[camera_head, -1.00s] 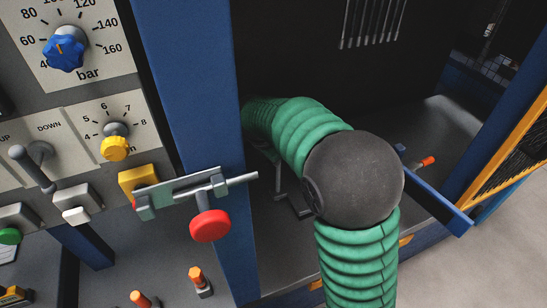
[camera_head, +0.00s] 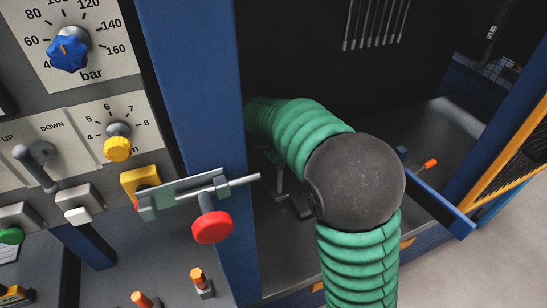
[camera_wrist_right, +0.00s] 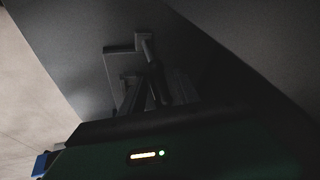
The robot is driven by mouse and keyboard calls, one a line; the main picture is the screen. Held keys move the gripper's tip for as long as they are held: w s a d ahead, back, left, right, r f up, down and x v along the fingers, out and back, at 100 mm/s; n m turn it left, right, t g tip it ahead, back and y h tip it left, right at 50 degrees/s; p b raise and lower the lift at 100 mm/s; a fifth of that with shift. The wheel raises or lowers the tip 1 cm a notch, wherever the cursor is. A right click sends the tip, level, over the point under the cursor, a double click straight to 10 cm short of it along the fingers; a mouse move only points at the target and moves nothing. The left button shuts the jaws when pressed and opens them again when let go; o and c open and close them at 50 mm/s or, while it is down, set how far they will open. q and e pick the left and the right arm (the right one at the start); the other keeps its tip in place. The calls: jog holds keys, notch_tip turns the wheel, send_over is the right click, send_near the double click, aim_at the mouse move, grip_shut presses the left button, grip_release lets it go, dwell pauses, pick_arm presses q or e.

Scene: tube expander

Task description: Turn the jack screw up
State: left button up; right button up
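My right arm (camera_head: 358,250), green and ribbed with a dark round elbow, reaches into the dark bay of the machine in the head view. Its far end is hidden there, so the right gripper does not show in that view. The right wrist view is very dark. Grey bar-like parts (camera_wrist_right: 150,80) stand above a dark body with small lights; I cannot tell whether the fingers are open or shut. No jack screw can be made out clearly. Thin grey metal parts (camera_head: 285,195) show below the arm in the bay. My left gripper is not in view.
A blue post (camera_head: 195,110) stands left of the bay, with a latch bar and red knob (camera_head: 211,227) in front. The control panel at left has a blue knob (camera_head: 67,53), a yellow knob (camera_head: 117,148) and an UP/DOWN lever (camera_head: 37,170). Bare floor (camera_head: 500,260) lies at right.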

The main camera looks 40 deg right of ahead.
jog(key=p+v, duration=0.2)
jog(key=v, duration=0.9)
jog(key=shift+a+r, duration=0.2)
jog(key=shift+r, duration=0.1)
jog(key=shift+s, duration=0.1)
